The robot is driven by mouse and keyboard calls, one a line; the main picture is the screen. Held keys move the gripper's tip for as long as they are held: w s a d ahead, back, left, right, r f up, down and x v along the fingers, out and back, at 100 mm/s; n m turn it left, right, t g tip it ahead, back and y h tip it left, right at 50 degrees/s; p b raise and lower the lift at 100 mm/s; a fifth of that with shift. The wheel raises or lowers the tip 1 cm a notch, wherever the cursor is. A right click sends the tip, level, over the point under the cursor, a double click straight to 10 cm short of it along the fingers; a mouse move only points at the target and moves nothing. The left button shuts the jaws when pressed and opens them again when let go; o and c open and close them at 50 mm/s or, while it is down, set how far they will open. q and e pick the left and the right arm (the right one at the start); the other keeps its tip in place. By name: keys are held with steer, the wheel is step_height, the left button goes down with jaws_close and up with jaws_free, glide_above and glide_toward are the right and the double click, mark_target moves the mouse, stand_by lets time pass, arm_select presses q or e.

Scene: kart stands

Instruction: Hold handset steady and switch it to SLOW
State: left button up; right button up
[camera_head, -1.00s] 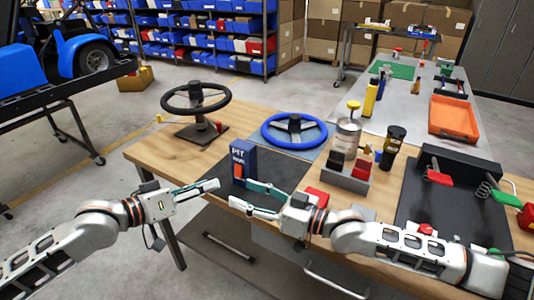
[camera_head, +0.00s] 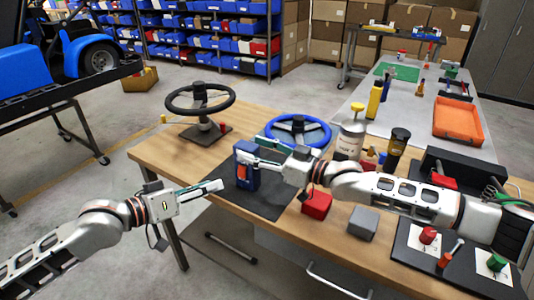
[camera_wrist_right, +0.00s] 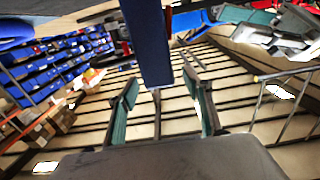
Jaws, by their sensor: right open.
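The blue handset (camera_head: 247,183) stands upright on the dark mat near the bench's front edge. An orange-red switch (camera_head: 241,171) is on its front; its setting is too small to read. My right gripper (camera_head: 260,149) is at the handset's upper part, one finger in front and the other behind. In the right wrist view, the handset (camera_wrist_right: 147,40) reaches in between the two open fingers (camera_wrist_right: 163,105), with gaps at both sides. My left gripper (camera_head: 212,187) is left of and in front of the handset, apart from it; its finger spacing does not show clearly.
A black steering wheel (camera_head: 200,97) on a stand and a blue steering wheel (camera_head: 297,131) lie behind the handset. A red block (camera_head: 316,204) and a grey block (camera_head: 363,223) sit to the right. A canister (camera_head: 350,138) stands beyond. Bench left of the mat is clear.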

mark_target(236, 143)
steer(key=shift+x, duration=1.65)
steer(key=c, duration=1.4)
arm_select(q)
steer(key=shift+s+d, duration=0.1)
steer(key=shift+d, duration=0.1)
jaws_close()
steer(key=s+a+n+t+y, duration=0.1)
steer(key=s+n+t, duration=0.2)
steer(key=n, duration=1.1)
steer(key=shift+s+a+f, duration=0.3)
steer(key=shift+s+a, duration=0.1)
steer(key=shift+s, duration=1.1)
